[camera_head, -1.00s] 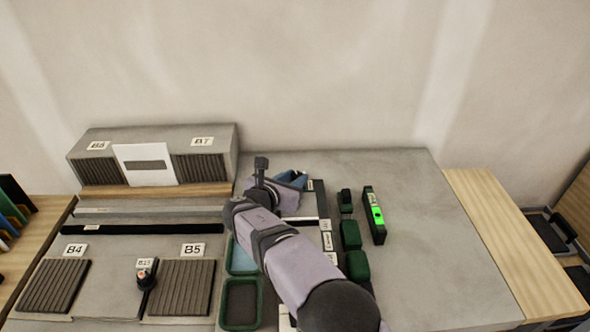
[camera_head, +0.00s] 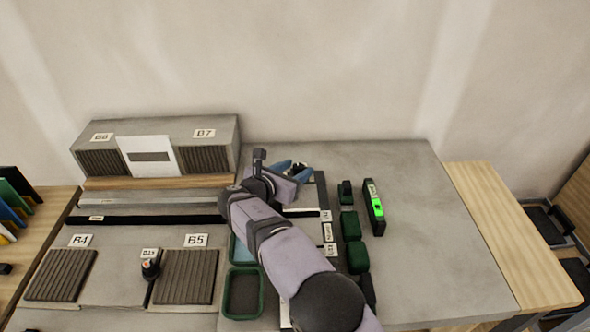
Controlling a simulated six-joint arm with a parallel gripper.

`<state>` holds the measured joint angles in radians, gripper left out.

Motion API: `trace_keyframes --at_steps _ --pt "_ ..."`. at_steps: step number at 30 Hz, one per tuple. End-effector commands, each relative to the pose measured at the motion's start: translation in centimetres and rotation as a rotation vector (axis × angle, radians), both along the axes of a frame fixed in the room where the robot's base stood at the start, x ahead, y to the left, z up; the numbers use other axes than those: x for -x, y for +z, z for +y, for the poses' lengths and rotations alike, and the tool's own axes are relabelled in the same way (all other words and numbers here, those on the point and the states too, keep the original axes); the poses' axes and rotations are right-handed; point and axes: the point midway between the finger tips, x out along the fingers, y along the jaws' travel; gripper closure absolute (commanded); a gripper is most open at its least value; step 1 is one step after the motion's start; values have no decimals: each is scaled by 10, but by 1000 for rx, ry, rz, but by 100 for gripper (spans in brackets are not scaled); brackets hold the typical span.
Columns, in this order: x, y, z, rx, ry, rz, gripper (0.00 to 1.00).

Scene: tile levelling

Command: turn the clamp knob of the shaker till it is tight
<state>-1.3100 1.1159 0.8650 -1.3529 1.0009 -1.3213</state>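My gripper (camera_head: 292,172) is at the far end of my arm, over the middle of the bench and well to the right of that knob. Blue parts show at its end beside a pale purple link. They are too small to tell whether they are open, shut or holding anything.
Ribbed pads B4 (camera_head: 61,276) and B5 (camera_head: 186,278) flank the knob. A grey housing (camera_head: 222,128) stands at the back left. A green-rimmed tray (camera_head: 243,293), green blocks (camera_head: 351,226) and a level with a bright green window (camera_head: 374,208) lie near my arm. The bench's right side is clear.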

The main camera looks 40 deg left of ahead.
Motion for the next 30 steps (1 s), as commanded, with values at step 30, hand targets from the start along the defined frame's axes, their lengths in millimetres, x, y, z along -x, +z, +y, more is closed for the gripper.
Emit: trace_keyframes --at_steps 30 --pt "66 27 -14 0 1 1 57"
